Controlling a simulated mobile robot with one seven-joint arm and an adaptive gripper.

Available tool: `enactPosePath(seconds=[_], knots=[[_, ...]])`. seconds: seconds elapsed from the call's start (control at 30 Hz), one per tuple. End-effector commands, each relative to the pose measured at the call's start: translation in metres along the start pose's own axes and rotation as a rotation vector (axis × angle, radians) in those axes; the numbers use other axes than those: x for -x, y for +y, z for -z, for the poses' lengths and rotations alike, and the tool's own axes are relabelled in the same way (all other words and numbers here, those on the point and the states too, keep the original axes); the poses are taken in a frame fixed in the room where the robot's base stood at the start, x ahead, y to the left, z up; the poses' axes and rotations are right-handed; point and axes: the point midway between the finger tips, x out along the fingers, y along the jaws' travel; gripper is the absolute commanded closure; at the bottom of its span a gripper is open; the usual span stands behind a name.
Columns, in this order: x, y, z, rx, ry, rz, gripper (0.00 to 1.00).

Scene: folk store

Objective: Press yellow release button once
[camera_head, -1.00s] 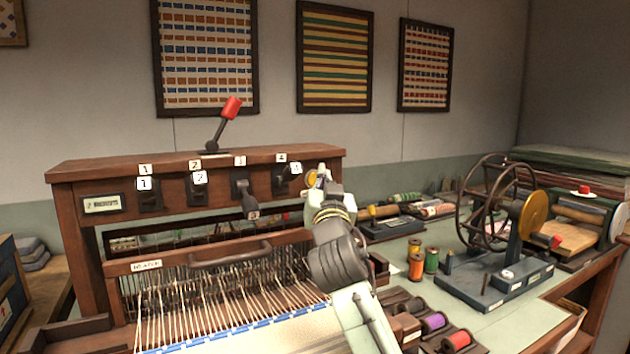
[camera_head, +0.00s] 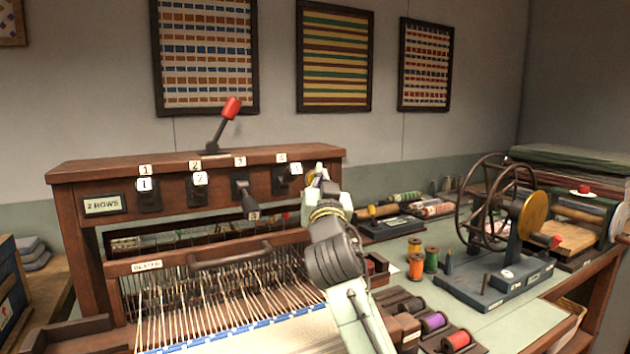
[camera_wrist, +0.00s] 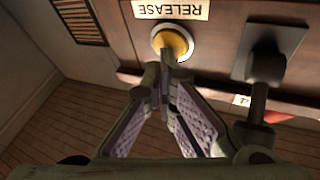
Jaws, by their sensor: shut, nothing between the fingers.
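My gripper (camera_wrist: 167,65) is shut and empty. Its fingertips are right at the lower edge of the button in the picture; I cannot tell whether they touch it. In the head view my gripper (camera_head: 319,178) is at the right end of the loom's top beam (camera_head: 215,158), and my arm hides most of the button area.
A black lever (camera_wrist: 262,85) hangs beside the button in the wrist view. In the head view, numbered levers line the beam, lever 3 (camera_head: 245,195) tilted down, and a red-knobbed handle (camera_head: 231,108) rises above. Spools (camera_head: 432,260) and a wheel winder (camera_head: 495,205) stand right.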

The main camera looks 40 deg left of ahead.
Motion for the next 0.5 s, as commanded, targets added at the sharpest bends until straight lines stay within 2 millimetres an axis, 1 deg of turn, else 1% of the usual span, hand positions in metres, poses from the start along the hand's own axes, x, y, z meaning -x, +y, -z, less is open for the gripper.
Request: enactPosePath(seconds=[0.5], knots=[[-0.0045,-0.0011,-0.002,0.0,-0.001,-0.001,1.0]])
